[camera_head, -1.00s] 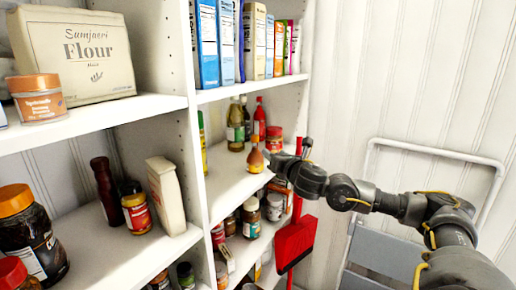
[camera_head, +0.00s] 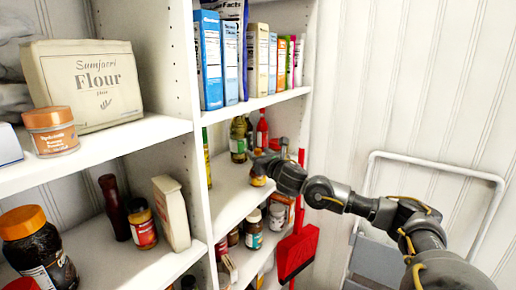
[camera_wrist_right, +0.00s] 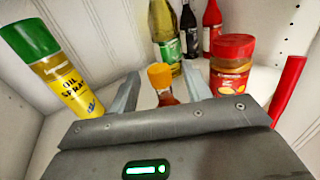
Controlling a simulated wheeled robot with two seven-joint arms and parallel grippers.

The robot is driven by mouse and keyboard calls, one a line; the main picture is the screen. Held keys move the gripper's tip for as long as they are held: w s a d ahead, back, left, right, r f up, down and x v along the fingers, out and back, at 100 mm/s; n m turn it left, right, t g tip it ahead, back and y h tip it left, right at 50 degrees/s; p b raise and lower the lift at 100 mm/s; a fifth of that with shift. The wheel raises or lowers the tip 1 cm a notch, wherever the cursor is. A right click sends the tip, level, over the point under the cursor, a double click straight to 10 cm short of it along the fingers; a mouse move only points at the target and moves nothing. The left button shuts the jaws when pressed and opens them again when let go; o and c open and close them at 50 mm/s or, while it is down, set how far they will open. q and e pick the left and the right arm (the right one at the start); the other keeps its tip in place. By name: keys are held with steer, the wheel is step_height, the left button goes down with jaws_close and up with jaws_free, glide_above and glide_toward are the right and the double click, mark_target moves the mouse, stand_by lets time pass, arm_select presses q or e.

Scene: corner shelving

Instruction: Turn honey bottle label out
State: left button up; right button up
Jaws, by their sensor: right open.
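The honey bottle (camera_wrist_right: 160,76) has an orange-yellow cap and an amber body. In the right wrist view it stands between the two fingers of my right gripper (camera_wrist_right: 161,84), with a gap on each side; its lower part is hidden behind the gripper body. In the head view only the lower part of the honey bottle (camera_head: 258,180) shows, under my right gripper (camera_head: 262,164) on the middle shelf. Its label cannot be made out. My right gripper is open. My left gripper is not in view.
A green-capped oil spray can (camera_wrist_right: 64,75) stands left of the gripper. A red-lidded jar (camera_wrist_right: 231,66) stands close behind on the right. Tall bottles (camera_wrist_right: 188,35) stand at the back. A red dustpan (camera_head: 297,251) hangs at the shelf's right end.

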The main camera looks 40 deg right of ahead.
steer(key=shift+x, duration=0.95)
jaws_close()
